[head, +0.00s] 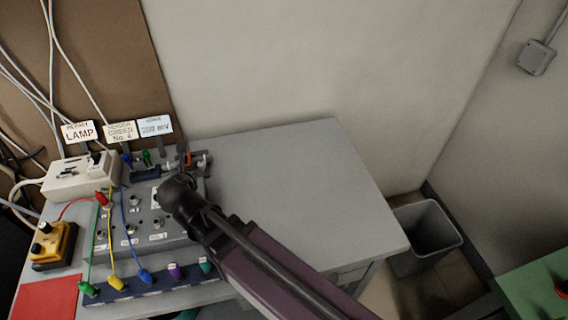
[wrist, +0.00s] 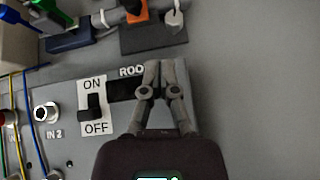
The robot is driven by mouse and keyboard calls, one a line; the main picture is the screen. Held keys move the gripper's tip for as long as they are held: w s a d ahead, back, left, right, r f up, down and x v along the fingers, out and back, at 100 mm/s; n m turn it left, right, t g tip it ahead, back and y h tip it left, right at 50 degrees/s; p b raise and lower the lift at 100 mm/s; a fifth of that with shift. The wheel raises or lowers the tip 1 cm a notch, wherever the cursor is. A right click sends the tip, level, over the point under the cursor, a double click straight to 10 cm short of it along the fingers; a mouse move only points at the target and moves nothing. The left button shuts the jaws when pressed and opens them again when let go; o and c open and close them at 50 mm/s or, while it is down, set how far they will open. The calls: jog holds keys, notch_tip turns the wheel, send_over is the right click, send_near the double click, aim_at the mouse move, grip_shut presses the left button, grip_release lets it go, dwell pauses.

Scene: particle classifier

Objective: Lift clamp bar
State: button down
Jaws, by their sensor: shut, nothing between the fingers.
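A grey bar with an orange clamp piece (wrist: 136,10) lies over a dark base plate (wrist: 152,37) at the top of the wrist view. The orange piece also shows in the head view (head: 188,159), at the back of the grey control box. I cannot tell for sure that this is the clamp bar. My gripper (wrist: 166,66) is shut and empty. In the wrist view its fingers lie over the right end of the panel, beside the ROD label (wrist: 131,71), and appear below the dark plate. The fingers partly cover a black slot. In the head view my arm hides the fingertips.
The control box (head: 145,222) carries an ON/OFF switch (wrist: 91,113), sockets and coloured cables. A white lamp unit (head: 75,180) and a yellow box (head: 52,241) stand left. The grey table (head: 290,185) is clear on the right. A bin (head: 425,230) stands beyond it.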

jog(key=w+d+m+h, duration=0.1)
jog(key=d+m, duration=0.2)
jog(key=d, duration=0.1)
jog(key=w+d+f+m+g+h, duration=0.1)
jog(key=w+d+m, duration=0.1)
jog(key=d+m, duration=0.1)
jog(key=w+d+m+p, duration=0.1)
jog(key=w+d+m, duration=0.1)
jog(key=d, duration=0.2)
jog(key=shift+w+d+f+m+g+h, duration=0.2)
jog(key=shift+d+f+m+g+h, duration=0.05)
jog(key=shift+d+m+g+h, duration=0.15)
jog(key=d+m+g, duration=0.1)
jog(key=d+m, duration=0.2)
jog(key=d, duration=0.1)
jog(key=w+d+m+h, duration=0.1)
jog(key=d+m, duration=0.2)
jog(key=w+d+f+m+g+p, duration=0.1)
jog(key=d+m, duration=0.1)
jog(key=d, duration=0.2)
jog(key=shift+w+d+f+m+g+h, duration=0.1)
jog(key=shift+d+m+g+h, duration=0.2)
jog(key=shift+d+m, duration=0.1)
jog(key=shift+d+f+m+g, duration=0.15)
jog(key=shift+d+m+g, duration=0.15)
jog(key=shift+d+m, duration=0.7)
jog(key=shift+d, duration=0.15)
